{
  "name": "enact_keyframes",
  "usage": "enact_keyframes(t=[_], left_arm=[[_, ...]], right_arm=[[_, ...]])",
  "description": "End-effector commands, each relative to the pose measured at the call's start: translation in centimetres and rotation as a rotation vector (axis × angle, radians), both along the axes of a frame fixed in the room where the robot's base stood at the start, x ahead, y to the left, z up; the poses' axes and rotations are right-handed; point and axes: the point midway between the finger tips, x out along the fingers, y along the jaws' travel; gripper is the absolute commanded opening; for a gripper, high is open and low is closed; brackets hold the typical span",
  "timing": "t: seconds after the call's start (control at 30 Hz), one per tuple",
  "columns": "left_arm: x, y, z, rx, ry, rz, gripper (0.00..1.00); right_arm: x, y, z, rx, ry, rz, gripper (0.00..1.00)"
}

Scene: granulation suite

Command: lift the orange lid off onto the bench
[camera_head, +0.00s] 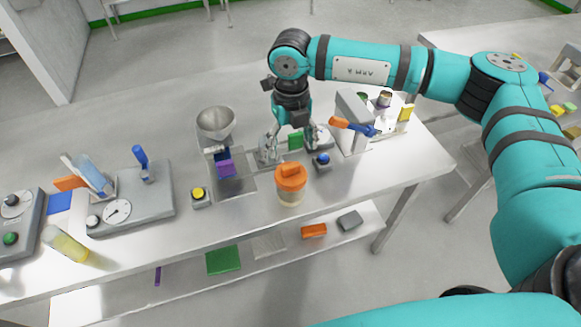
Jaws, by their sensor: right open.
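An orange lid (291,175) with a raised grip sits on a pale, see-through jar (290,199) that stands upright near the front edge of the bench (240,218). My right gripper (285,152) points down just behind the lid, above a grey metal part of the bench equipment. Its fingers are apart and I see nothing held between them. It looks clear of the lid, but the exact gap is hard to tell. My left gripper is not in view.
A metal funnel (215,124) stands left of the jar, with a yellow button box (200,196) in front. A blue button box (321,161) and an orange-and-blue handled press (352,126) stand to the right. Bare bench top lies right of the jar (400,163).

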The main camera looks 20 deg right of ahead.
Motion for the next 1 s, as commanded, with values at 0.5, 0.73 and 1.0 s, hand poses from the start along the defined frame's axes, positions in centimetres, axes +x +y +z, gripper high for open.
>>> enact_keyframes(t=[0.5,0.73,1.0], left_arm=[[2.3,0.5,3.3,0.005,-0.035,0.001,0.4],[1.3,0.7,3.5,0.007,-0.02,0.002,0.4],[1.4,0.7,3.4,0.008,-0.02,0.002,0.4]], right_arm=[[-0.8,0.3,-5.4,0.001,0.004,0.001,0.73],[-0.7,0.3,-7.9,0.004,0.0,0.002,0.73],[-0.7,0.3,-8.0,0.004,-0.001,0.002,0.65]])
